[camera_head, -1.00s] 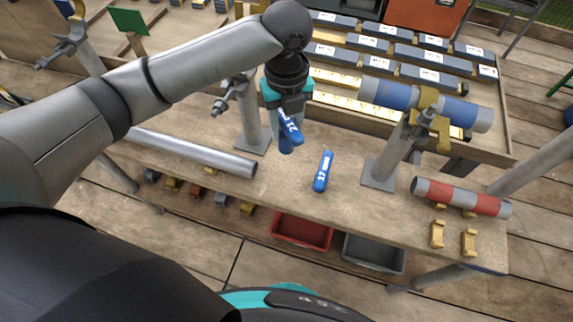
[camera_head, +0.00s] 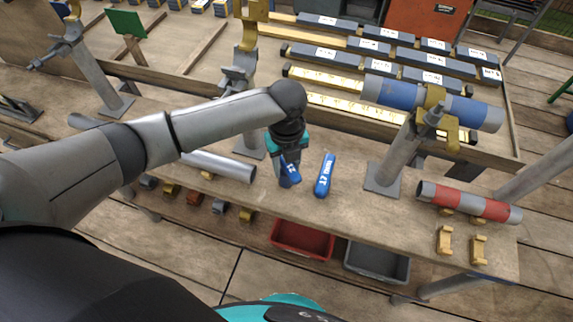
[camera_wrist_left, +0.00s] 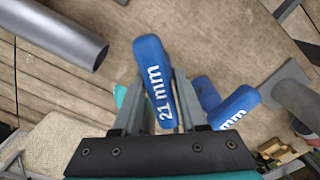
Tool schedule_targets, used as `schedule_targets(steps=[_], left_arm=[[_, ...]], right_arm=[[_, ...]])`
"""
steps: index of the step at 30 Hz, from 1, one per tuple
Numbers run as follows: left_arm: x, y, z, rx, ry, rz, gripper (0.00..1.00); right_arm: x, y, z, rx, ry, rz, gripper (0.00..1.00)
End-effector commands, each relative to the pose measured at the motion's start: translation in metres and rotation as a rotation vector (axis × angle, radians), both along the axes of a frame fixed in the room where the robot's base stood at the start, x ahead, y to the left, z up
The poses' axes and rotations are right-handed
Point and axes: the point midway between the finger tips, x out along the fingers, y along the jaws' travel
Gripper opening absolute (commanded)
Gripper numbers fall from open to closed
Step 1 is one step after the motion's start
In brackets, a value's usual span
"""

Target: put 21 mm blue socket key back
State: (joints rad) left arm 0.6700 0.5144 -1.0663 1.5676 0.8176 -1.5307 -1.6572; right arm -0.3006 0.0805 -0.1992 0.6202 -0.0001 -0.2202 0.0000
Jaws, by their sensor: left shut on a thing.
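In the head view my left gripper (camera_head: 287,165) is shut on the key's blue handle (camera_head: 289,175), low over the wooden workbench (camera_head: 345,208). I cannot tell whether the key touches the bench. A second blue key, marked 17 (camera_head: 325,175), lies on the bench just to the right; it also shows in the left wrist view (camera_wrist_left: 235,107). My right gripper is not in view.
A grey pipe (camera_head: 220,165) lies left of the gripper. A post with a clamped blue-grey pipe (camera_head: 398,95) stands to the right, and a red-grey pipe (camera_head: 468,203) lies farther right. Red (camera_head: 303,238) and grey (camera_head: 377,262) bins sit below the front edge.

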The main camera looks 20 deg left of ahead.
Motion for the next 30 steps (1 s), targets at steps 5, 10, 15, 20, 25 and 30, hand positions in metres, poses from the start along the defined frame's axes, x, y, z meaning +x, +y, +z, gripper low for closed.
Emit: schedule_targets(steps=[5,10,15,20,25,30], left_arm=[[0.0,0.0,0.0,-0.001,-0.001,0.0,0.0],[0.0,0.0,-0.002,0.0,0.0,0.0,0.53],[0.0,0.0,-0.002,0.0,0.0,0.0,0.72],[0.0,0.0,-0.002,0.0,0.0,0.0,0.72],[0.0,0.0,0.004,0.0,0.0,0.0,0.72],[0.001,0.0,0.031,0.0,-0.001,-0.001,0.72]], right_arm=[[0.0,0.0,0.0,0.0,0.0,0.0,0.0],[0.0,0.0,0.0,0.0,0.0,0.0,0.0],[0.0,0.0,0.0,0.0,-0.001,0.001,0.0],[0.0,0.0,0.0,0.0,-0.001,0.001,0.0],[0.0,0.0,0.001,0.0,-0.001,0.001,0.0],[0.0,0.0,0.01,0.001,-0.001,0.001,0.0]])
